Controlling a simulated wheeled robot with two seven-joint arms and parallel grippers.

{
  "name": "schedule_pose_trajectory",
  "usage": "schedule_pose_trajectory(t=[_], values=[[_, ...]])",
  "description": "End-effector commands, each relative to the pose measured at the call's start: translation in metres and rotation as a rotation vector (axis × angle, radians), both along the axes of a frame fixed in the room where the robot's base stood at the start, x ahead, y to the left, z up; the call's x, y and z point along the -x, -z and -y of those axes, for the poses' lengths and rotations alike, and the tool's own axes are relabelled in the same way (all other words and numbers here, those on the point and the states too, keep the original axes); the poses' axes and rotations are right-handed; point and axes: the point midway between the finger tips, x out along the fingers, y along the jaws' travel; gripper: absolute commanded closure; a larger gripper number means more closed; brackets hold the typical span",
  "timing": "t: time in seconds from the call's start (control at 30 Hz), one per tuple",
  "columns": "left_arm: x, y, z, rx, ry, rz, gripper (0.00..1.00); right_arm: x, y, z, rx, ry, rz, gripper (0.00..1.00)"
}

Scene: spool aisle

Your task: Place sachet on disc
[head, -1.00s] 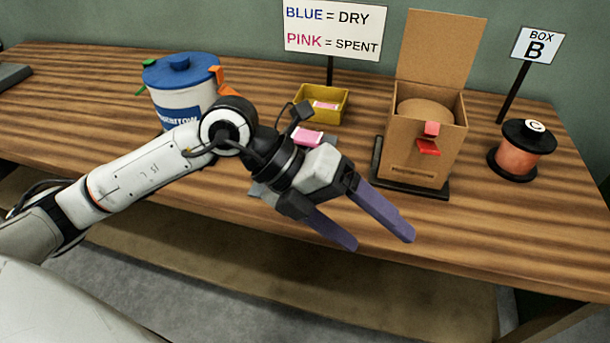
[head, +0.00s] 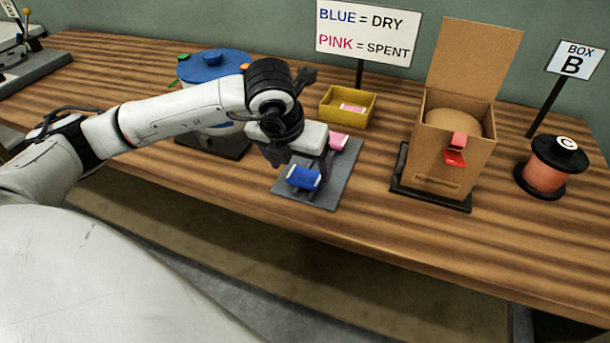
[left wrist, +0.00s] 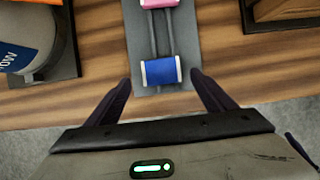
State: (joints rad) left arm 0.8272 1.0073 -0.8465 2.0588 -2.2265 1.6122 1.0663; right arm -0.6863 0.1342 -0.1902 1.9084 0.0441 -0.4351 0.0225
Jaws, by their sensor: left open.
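A blue sachet (head: 303,177) with white ends lies near the front of a grey tray (head: 328,193). It also shows in the left wrist view (left wrist: 162,71), across two dark rails. A pink sachet (head: 338,141) lies farther back on the same tray. My left gripper (head: 304,171) is open over the tray. In the left wrist view its fingertips (left wrist: 160,80) are apart, one toward each side of the blue sachet, and it holds nothing. A tan rounded top (head: 455,122), perhaps the disc, shows inside the open cardboard box (head: 437,165). My right gripper is out of view.
A yellow bin (head: 349,121) with a pink sachet stands behind the tray. A blue-lidded tub (head: 214,64) stands left, partly behind my arm. A sign (head: 367,32) reads blue dry, pink spent. An orange spool (head: 545,177) stands right, near the Box B sign (head: 574,60).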

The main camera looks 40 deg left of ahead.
Motion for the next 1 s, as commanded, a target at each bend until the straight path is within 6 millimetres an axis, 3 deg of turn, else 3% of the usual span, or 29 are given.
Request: schedule_pose_trajectory(t=[0.2,0.5,0.8,1.0], values=[[-0.011,0.028,-0.001,0.002,-0.001,-0.003,0.23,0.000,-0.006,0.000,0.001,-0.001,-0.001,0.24],[-0.013,0.032,-0.001,0.002,-0.001,-0.001,0.23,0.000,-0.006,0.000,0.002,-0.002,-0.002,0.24],[-0.013,0.032,-0.001,0.002,0.000,0.001,0.71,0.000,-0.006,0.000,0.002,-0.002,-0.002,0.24],[-0.013,0.031,-0.001,0.002,0.000,0.001,0.71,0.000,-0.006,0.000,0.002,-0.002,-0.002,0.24]])
